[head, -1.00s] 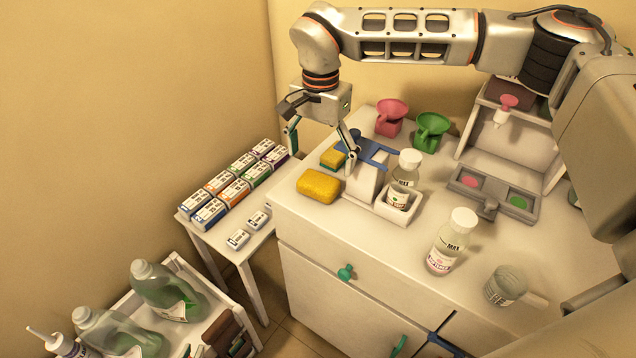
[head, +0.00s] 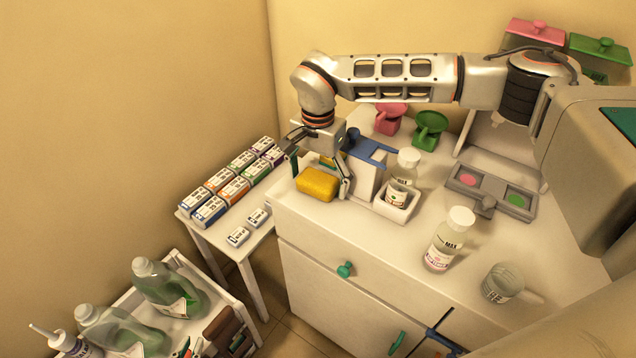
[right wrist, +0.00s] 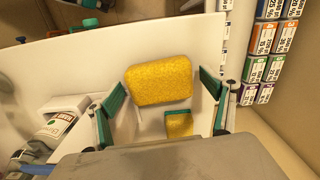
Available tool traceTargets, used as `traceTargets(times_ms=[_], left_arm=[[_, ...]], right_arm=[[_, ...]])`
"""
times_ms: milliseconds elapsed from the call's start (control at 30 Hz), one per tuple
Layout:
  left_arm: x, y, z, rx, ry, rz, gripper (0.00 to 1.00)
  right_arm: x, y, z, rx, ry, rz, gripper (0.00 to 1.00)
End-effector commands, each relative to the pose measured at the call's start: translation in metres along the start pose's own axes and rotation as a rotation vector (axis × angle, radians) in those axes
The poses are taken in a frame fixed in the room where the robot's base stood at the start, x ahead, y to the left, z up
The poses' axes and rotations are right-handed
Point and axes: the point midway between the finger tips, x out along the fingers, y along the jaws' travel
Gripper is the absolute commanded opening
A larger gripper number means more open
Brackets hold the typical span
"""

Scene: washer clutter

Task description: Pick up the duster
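No thing is plainly a feather or cloth duster. A yellow porous block (head: 317,183), perhaps the duster, lies on the white cabinet top near its left edge; it also shows in the right wrist view (right wrist: 160,80). A smaller yellow sponge with a green layer (right wrist: 179,124) lies beside it, mostly hidden in the head view. My right gripper (head: 319,184) is open and low over the block. In the right wrist view its two green-padded fingers (right wrist: 163,100) stand apart, with the block and sponge between and beyond them, and nothing is held. My left gripper is not in view.
A holder with a blue top (head: 375,150) and a bottle in a white tray (head: 396,211) stand close right of the gripper. Another bottle (head: 447,240) and a clear measuring cup (head: 502,284) are farther right. Several boxes (head: 235,188) sit on the low side table.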

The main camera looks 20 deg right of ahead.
Motion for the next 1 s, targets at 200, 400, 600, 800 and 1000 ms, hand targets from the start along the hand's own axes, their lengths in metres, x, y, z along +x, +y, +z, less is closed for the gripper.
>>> traceTargets(times_ms=[200,400,600,800,1000], left_arm=[[0.000,0.000,0.001,0.000,-0.001,0.000,0.13],[0.000,0.000,0.002,0.000,-0.004,0.001,0.13],[0.001,0.001,0.004,0.000,-0.005,0.001,0.13],[0.003,0.001,0.008,0.000,-0.006,0.001,0.13],[0.006,0.002,0.013,0.000,-0.007,0.002,0.13]], right_arm=[[0.000,0.000,0.000,0.000,0.000,0.000,0.44],[0.000,0.000,0.000,0.000,0.000,0.000,0.44],[-0.006,0.000,0.000,0.000,0.000,-0.001,0.44],[-0.029,-0.001,-0.001,0.000,0.002,-0.002,0.44],[-0.034,-0.003,0.033,-0.008,-0.001,0.001,0.44]])
